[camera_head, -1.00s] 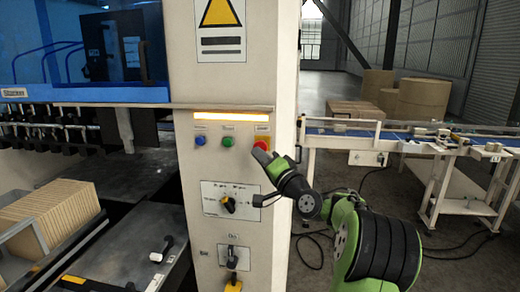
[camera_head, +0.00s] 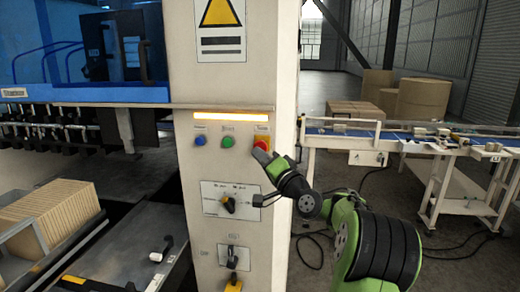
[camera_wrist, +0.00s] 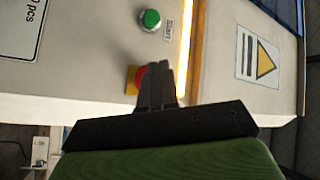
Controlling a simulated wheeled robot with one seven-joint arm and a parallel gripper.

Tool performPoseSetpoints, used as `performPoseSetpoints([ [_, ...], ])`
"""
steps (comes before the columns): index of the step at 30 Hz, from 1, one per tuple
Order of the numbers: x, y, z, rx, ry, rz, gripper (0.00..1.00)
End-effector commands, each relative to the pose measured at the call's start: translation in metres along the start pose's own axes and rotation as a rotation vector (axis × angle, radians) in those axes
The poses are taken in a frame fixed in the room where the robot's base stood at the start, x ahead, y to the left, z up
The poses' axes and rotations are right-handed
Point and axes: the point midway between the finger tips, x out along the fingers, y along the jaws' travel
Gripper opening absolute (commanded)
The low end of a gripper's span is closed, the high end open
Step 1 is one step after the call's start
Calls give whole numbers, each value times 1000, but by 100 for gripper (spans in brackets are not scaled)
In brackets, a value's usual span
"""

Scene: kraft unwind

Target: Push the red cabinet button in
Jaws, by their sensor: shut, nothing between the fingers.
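The red button (camera_head: 261,144) sits on a yellow plate at the right of the cabinet's (camera_head: 185,177) button row, under a lit strip. In the wrist view the red button (camera_wrist: 141,78) shows partly behind the fingers, on its yellow plate. My gripper (camera_head: 259,153) is shut and empty, with its fingertips at the lower part of the red button. In the wrist view my gripper (camera_wrist: 157,66) covers much of the button. I cannot tell whether the tips touch it or how far in it is.
A green button (camera_head: 228,142) and a blue button (camera_head: 200,139) sit left of the red one. A black selector knob (camera_head: 229,204) and a lower switch (camera_head: 232,258) are below.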

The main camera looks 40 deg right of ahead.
Motion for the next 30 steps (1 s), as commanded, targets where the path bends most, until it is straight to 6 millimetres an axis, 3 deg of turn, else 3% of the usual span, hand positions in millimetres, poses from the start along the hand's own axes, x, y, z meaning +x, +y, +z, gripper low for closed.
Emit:
performPoseSetpoints([
  [30,9,6,-7,1,0,0,0],
])
